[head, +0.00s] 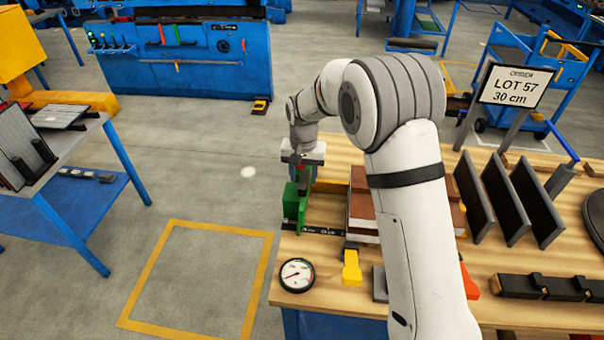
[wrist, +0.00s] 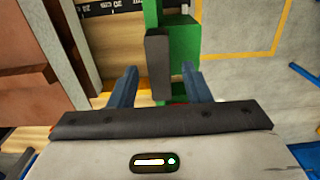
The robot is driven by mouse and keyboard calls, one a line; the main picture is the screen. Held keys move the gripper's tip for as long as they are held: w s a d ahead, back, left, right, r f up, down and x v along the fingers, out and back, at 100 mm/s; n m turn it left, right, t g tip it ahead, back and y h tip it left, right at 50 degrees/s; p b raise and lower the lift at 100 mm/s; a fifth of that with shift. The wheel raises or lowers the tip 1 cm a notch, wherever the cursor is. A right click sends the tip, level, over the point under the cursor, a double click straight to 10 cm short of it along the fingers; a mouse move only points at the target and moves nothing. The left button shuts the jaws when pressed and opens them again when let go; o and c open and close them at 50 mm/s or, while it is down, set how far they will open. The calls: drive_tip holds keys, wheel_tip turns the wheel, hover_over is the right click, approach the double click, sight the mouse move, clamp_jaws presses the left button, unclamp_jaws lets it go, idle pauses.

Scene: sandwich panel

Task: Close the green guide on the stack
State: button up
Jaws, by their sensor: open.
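The green guide (head: 291,203) stands upright on the left end of the workbench, beside a dark scale rail (head: 322,231). The stack (head: 362,207) of brown and pale panels lies to its right, with a gap of bare bench between them. My gripper (head: 304,163) is above the guide. In the wrist view the guide's green body (wrist: 184,48) is at top centre, and a dark grey block (wrist: 158,62) on it lies between the two open fingers of my gripper (wrist: 157,85). Contact cannot be told. The stack (wrist: 35,55) is at the left there.
A round gauge (head: 297,275) and a yellow piece (head: 351,267) lie near the bench's front edge. My arm hides part of the bench. The floor left of the bench is clear.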

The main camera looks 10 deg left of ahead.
drive_tip(key=shift+f, duration=0.6)
clamp_jaws()
